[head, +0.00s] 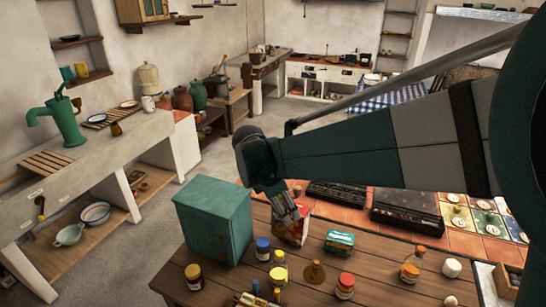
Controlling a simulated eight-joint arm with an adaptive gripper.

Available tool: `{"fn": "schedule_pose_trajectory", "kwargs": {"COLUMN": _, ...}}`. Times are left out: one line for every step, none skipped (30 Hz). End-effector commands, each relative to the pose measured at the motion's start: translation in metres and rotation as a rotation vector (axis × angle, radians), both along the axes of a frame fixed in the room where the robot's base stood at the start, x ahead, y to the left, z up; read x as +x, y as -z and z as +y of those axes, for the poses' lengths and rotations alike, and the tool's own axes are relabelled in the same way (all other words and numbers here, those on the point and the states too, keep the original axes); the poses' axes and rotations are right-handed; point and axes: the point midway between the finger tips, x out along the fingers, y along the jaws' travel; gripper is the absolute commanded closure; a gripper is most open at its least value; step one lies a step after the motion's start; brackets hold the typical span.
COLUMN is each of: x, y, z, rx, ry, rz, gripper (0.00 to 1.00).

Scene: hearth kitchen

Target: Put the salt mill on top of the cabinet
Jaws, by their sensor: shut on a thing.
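The small green cabinet (214,222) stands upright at the back left of the wooden table, its flat top bare. My gripper (296,221) points down over the table, to the right of the cabinet and apart from it. It is shut, and what it holds is mostly hidden by the fingers; I take it to be the salt mill, but its shape cannot be made out. A red and white packet (299,231) shows right at the fingertips; I cannot tell whether they touch it.
Another jar (194,277) stands before the cabinet. The space above the cabinet is free.

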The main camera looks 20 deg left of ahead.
Motion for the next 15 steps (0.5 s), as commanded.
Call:
{"fn": "schedule_pose_trajectory", "kwargs": {"x": 0.005, "y": -0.012, "z": 0.018, "rx": 0.0, "ry": -0.024, "rz": 0.0, "gripper": 0.87}}
{"fn": "schedule_pose_trajectory", "kwargs": {"x": 0.008, "y": -0.017, "z": 0.027, "rx": 0.0, "ry": -0.038, "rz": 0.0, "gripper": 0.87}}
{"fn": "schedule_pose_trajectory", "kwargs": {"x": 0.012, "y": -0.024, "z": 0.04, "rx": -0.001, "ry": -0.055, "rz": 0.0, "gripper": 0.87}}
{"fn": "schedule_pose_trajectory", "kwargs": {"x": 0.014, "y": -0.03, "z": 0.05, "rx": 0.0, "ry": -0.068, "rz": -0.001, "gripper": 0.87}}
{"fn": "schedule_pose_trajectory", "kwargs": {"x": 0.016, "y": -0.035, "z": 0.059, "rx": 0.0, "ry": -0.083, "rz": 0.0, "gripper": 0.87}}
{"fn": "schedule_pose_trajectory", "kwargs": {"x": 0.019, "y": -0.042, "z": 0.073, "rx": -0.001, "ry": -0.102, "rz": 0.001, "gripper": 0.87}}
{"fn": "schedule_pose_trajectory", "kwargs": {"x": 0.021, "y": -0.047, "z": 0.082, "rx": -0.002, "ry": -0.115, "rz": 0.0, "gripper": 0.87}}
{"fn": "schedule_pose_trajectory", "kwargs": {"x": 0.023, "y": -0.052, "z": 0.091, "rx": -0.002, "ry": -0.128, "rz": 0.0, "gripper": 0.87}}
{"fn": "schedule_pose_trajectory", "kwargs": {"x": 0.025, "y": -0.06, "z": 0.105, "rx": -0.002, "ry": -0.147, "rz": 0.001, "gripper": 0.87}}
{"fn": "schedule_pose_trajectory", "kwargs": {"x": 0.027, "y": -0.065, "z": 0.114, "rx": -0.003, "ry": -0.162, "rz": 0.001, "gripper": 0.87}}
{"fn": "schedule_pose_trajectory", "kwargs": {"x": 0.028, "y": -0.07, "z": 0.124, "rx": -0.003, "ry": -0.175, "rz": 0.001, "gripper": 0.87}}
{"fn": "schedule_pose_trajectory", "kwargs": {"x": 0.03, "y": -0.078, "z": 0.137, "rx": -0.004, "ry": -0.193, "rz": 0.0, "gripper": 0.87}}
{"fn": "schedule_pose_trajectory", "kwargs": {"x": 0.031, "y": -0.082, "z": 0.147, "rx": -0.004, "ry": -0.207, "rz": 0.001, "gripper": 0.87}}
{"fn": "schedule_pose_trajectory", "kwargs": {"x": 0.032, "y": -0.088, "z": 0.157, "rx": -0.004, "ry": -0.222, "rz": 0.0, "gripper": 0.87}}
{"fn": "schedule_pose_trajectory", "kwargs": {"x": 0.033, "y": -0.095, "z": 0.17, "rx": -0.004, "ry": -0.241, "rz": 0.0, "gripper": 0.87}}
